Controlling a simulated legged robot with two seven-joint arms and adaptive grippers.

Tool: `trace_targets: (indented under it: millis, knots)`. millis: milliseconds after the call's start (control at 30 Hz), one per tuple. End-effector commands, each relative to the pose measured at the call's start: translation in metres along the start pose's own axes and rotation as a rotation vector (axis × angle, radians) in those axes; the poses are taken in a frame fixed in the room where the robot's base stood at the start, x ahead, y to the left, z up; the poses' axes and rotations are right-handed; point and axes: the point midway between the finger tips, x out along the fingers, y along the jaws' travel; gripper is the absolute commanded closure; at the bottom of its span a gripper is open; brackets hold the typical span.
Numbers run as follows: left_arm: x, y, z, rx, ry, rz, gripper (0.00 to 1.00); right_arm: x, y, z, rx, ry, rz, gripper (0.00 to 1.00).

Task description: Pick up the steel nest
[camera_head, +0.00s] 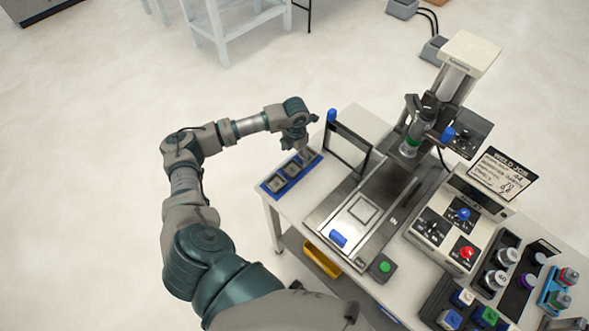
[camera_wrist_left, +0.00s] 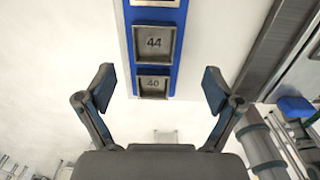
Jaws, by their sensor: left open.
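Several square steel nests sit in a row in a blue tray (camera_head: 264,187) at the left edge of the workbench. In the left wrist view, one nest (camera_wrist_left: 153,44) is marked 44 and a nearer one (camera_wrist_left: 154,85) is marked 40; another is cut off at the top. The blue tray (camera_wrist_left: 180,15) runs up that view. My left gripper (camera_wrist_left: 158,88) is open and empty, its fingers spread either side of the tray's near end. In the head view the left gripper (camera_head: 303,143) hangs over the tray's far end, partly hiding a nest. My right gripper is not in view.
A control box (camera_head: 455,225) with buttons, a written sign (camera_head: 497,178) and racks of parts fill the right side. Floor left is clear.

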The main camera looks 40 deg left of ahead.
Motion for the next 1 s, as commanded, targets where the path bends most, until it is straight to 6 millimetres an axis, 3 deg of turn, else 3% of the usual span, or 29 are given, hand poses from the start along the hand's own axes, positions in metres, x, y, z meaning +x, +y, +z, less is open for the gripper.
trace_targets:
  millis: [100, 433, 600, 867, 1000]
  knots:
    - [0.018, 0.001, 0.000, -0.002, 0.001, -0.002, 0.08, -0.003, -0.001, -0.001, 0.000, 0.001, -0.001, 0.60]
    - [0.050, -0.003, 0.000, 0.000, 0.003, 0.003, 0.08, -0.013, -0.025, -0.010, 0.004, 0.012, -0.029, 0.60]
    - [0.072, -0.003, 0.001, 0.000, 0.000, 0.004, 0.08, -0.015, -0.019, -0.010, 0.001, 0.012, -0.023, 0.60]
    - [0.079, 0.001, 0.000, -0.001, -0.001, 0.000, 0.08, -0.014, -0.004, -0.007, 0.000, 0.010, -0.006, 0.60]
    - [0.079, 0.002, 0.000, -0.001, -0.001, -0.001, 0.38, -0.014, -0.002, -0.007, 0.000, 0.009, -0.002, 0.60]
